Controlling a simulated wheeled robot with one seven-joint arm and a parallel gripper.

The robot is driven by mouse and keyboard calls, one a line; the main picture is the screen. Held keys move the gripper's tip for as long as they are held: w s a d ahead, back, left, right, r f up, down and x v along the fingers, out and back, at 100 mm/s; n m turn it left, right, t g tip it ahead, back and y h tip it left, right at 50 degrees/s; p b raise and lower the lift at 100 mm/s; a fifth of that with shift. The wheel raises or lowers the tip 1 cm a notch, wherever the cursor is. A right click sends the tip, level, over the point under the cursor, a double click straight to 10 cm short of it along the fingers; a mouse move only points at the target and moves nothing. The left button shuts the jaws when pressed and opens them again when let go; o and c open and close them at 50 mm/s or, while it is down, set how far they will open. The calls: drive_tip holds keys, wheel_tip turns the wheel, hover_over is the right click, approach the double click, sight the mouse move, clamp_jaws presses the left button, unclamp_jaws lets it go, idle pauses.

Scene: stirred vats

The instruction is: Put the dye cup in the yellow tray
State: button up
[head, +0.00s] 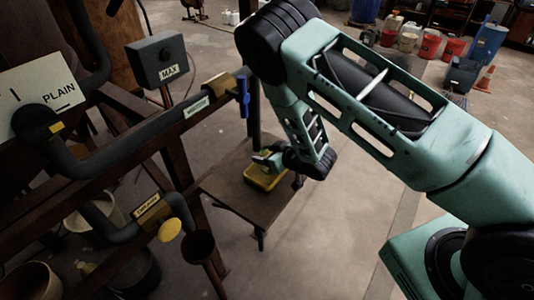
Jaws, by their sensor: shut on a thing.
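The yellow tray (262,184) lies on a low dark side table in the middle of the view. My gripper (263,161) reaches down from the upper right and is at the tray, over its far side. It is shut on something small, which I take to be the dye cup. The cup itself is hidden by the gripper and wrist at this distance. I cannot tell whether the cup touches the tray floor.
The low table (240,204) has bare top in front of the tray. Buckets (430,44) and an orange cone (485,78) are far back right.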

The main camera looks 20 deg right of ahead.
drive_tip(key=shift+f, duration=0.15)
drive_tip(key=o, duration=1)
